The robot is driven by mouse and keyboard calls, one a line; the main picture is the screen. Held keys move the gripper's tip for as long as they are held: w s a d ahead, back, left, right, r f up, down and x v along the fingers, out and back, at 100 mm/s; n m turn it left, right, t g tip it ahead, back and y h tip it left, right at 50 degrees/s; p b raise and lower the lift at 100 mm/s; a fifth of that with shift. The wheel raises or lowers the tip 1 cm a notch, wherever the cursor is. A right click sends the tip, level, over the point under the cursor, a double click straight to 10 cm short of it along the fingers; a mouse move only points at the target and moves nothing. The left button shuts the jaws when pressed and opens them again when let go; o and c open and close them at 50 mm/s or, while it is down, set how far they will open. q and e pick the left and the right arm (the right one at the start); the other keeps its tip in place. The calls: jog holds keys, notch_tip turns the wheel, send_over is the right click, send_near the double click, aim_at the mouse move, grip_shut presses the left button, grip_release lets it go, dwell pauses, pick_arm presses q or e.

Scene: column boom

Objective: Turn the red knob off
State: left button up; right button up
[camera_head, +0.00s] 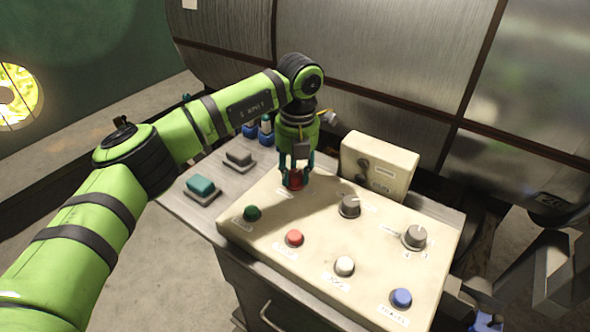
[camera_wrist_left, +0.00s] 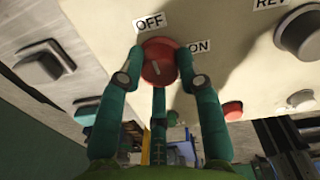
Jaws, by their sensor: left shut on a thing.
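The red knob (camera_head: 294,180) sits at the far left part of the cream control panel (camera_head: 285,209). My left gripper (camera_head: 297,172) reaches down on it from above, its teal fingers around the knob. In the left wrist view the red knob (camera_wrist_left: 160,62) shows between the fingers of my left gripper (camera_wrist_left: 158,75), which is shut on it. A pale mark on the knob's face is slanted. The OFF label (camera_wrist_left: 150,22) and the ON label (camera_wrist_left: 199,47) are on the panel beside it. My right gripper is not in view.
The panel also bears a green button (camera_head: 252,213), a red button (camera_head: 294,238), a white button (camera_head: 345,266), a blue button (camera_head: 401,298) and two grey knobs (camera_head: 349,205). A cream box (camera_head: 379,166) stands behind. A teal switch (camera_head: 201,187) is at the left.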

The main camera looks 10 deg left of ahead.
aim_at(297, 174)
pick_arm(q)
jog(key=o, duration=1.1)
jog(key=shift+o, duration=0.2)
notch_tip(297, 174, up, 12)
jog(key=shift+d, duration=0.25)
